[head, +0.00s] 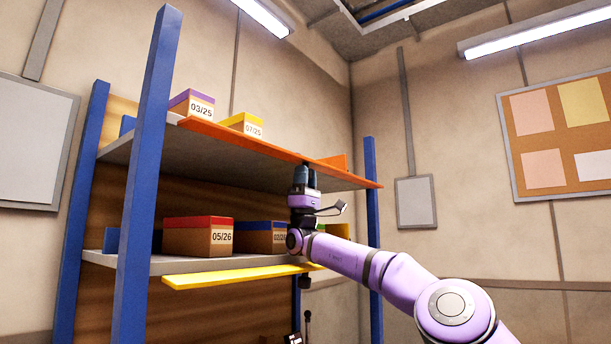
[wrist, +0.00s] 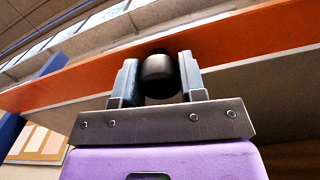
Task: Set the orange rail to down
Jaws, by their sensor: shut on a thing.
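The orange rail (head: 240,139) runs along the front edge of the upper shelf (head: 170,140). It shows as a narrow slanted strip in the head view. In the wrist view my gripper (wrist: 158,80) is shut on a dark round knob (wrist: 158,72) at the rail. The jaws hide part of the knob, and its attachment is blurred.
A purple-topped box (head: 192,104) and a yellow-topped box (head: 242,125) stand on the upper shelf. A red-topped box (head: 197,237) and a blue-topped box (head: 258,238) stand below, behind a yellow rail (head: 230,274). Blue posts (head: 148,170) frame the rack. The space to the right is clear.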

